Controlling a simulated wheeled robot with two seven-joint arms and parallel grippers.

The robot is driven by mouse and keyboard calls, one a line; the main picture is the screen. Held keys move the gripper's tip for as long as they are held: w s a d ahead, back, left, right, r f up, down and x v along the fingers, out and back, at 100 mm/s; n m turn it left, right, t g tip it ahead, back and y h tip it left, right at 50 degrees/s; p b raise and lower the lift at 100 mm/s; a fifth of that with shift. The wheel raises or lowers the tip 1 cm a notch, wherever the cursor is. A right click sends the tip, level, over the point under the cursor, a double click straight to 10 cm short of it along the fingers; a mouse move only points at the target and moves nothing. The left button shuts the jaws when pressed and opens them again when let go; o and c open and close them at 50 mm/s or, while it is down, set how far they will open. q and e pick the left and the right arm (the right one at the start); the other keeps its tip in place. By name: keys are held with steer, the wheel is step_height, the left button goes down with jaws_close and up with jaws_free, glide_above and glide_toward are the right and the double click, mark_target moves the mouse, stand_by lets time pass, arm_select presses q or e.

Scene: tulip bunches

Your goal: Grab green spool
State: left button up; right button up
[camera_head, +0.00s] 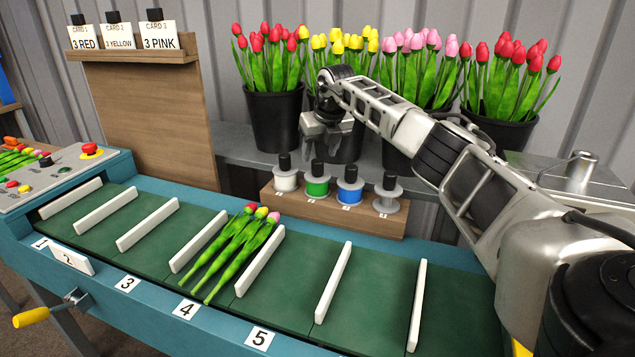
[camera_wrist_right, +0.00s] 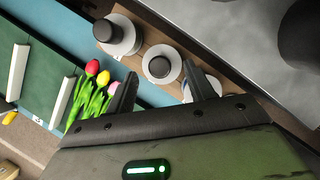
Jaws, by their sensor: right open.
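The green spool (camera_head: 317,187) stands upright on a wooden rack at the back of the bench, between the white spool (camera_head: 286,180) and the blue spool (camera_head: 349,192). A grey spool (camera_head: 386,202) is at the rack's right end. My right gripper (camera_head: 330,138) is above and behind the rack, open and empty, apart from the spools. In the right wrist view, its two dark fingers (camera_wrist_right: 160,92) point toward a row of spools seen from above. Their winding colours are hard to tell there. My left gripper is in neither view.
Black buckets (camera_head: 275,120) of tulips stand close behind the rack. A tulip bunch (camera_head: 235,250) lies in a slot of the green conveyor (camera_head: 375,285), between white dividers. My right arm spans the right side. A card shelf (camera_head: 135,57) is at back left.

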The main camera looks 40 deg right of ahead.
mark_target(318, 161)
steer(key=shift+x, duration=2.35)
steer(key=shift+s+a+f, duration=0.1)
steer(key=shift+s, duration=0.1)
jaws_close()
